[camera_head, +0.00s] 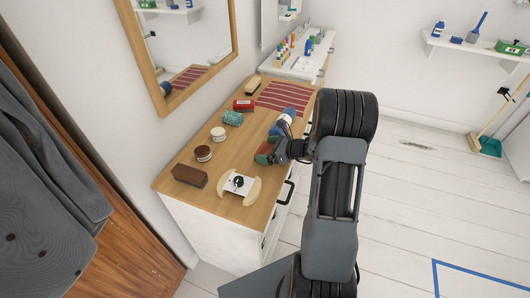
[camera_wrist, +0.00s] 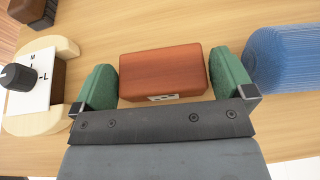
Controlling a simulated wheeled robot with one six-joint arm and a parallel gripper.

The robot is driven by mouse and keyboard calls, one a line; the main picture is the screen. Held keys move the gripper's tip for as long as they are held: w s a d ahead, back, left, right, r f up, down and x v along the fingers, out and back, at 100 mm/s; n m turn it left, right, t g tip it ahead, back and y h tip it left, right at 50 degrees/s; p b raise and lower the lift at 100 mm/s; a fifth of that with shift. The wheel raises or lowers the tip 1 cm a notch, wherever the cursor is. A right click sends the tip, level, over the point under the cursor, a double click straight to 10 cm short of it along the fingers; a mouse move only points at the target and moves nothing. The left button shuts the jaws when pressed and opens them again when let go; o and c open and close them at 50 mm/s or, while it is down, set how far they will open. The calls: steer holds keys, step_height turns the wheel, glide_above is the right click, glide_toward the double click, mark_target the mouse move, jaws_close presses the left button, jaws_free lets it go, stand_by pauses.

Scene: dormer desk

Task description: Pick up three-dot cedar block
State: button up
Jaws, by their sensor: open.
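A reddish-brown wooden block (camera_wrist: 162,70), likely the cedar block, lies on the wooden top of the dresser. In the wrist view it sits between the two green fingers of my gripper (camera_wrist: 164,82), with a gap on each side. The gripper is open. A small white label with dark marks shows on the block's near face; I cannot count its dots. In the head view my gripper (camera_head: 269,151) is low over the dresser's front edge and largely hides the block.
A blue ribbed cylinder (camera_wrist: 284,60) lies close right of my right finger. A white dial box with pale wooden ends (camera_wrist: 30,88) stands left of the left finger.

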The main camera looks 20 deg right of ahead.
steer(key=shift+w+a+f, duration=0.25)
steer(key=shift+w+a, duration=0.2)
steer(key=shift+w, duration=0.05)
steer(key=c, duration=0.6)
steer(key=shift+r, duration=0.1)
steer(key=shift+c, duration=0.2)
